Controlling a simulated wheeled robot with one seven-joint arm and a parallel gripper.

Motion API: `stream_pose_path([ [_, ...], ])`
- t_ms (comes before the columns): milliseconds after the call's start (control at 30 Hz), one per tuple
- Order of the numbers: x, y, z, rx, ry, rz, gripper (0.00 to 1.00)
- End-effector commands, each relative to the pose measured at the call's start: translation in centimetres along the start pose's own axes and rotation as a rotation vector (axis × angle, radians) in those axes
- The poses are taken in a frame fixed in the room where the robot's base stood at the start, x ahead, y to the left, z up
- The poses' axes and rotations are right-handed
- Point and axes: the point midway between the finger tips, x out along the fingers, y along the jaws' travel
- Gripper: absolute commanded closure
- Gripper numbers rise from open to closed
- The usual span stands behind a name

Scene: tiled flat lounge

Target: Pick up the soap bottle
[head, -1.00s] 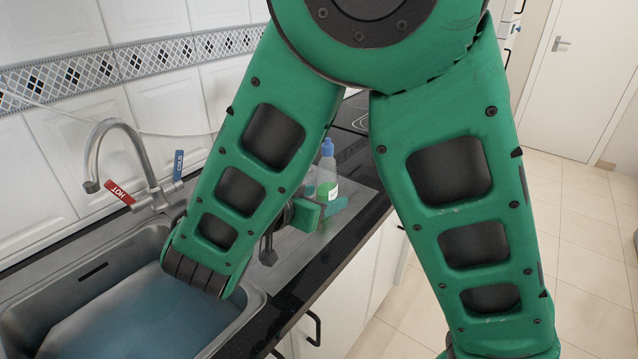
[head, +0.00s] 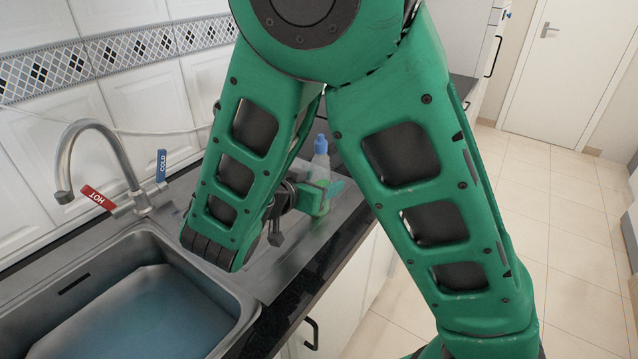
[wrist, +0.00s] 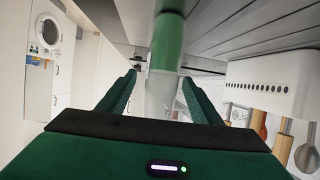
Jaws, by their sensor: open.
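The soap bottle (head: 320,163) is clear with green liquid and a blue cap. It stands upright on the metal drainboard right of the sink. My gripper (head: 318,194) is open at the bottle, with a green finger across its lower part in the head view. My arm hides part of the counter.
The sink (head: 130,290) with its tap (head: 105,135) lies left of the drainboard (head: 300,245). The dark counter edge (head: 330,260) runs along the front. In the wrist view a white holder (wrist: 270,85) and several utensils (wrist: 285,140) are at the right. The tiled floor (head: 560,230) is clear.

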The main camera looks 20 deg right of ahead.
Motion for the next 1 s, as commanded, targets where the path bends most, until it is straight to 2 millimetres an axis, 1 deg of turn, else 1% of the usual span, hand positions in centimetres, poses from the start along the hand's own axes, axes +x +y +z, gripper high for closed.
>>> stream_pose_path([
  [200,3.1,-0.2,-0.4,0.0,0.001,0.003,0.41],
  [300,4.0,-0.2,-0.4,0.0,0.001,0.002,0.41],
  [400,4.5,-0.2,-0.4,0.0,0.0,0.001,0.41],
  [600,4.5,-0.3,-0.4,0.0,0.0,0.0,0.41],
  [633,4.5,-0.3,-0.4,0.0,0.0,0.0,0.46],
  [667,4.5,-0.3,-0.4,0.0,0.0,0.0,0.53],
  [700,4.5,-0.3,-0.4,0.0,0.0,0.0,0.62],
  [767,4.5,-0.3,-0.4,0.0,0.0,0.0,0.77],
  [800,4.5,-0.3,-0.4,0.0,0.0,0.0,0.86],
  [833,4.5,-0.3,-0.4,0.0,0.0,0.0,0.91],
  [1000,4.5,-0.3,-0.4,0.0,0.001,0.0,0.91],
])
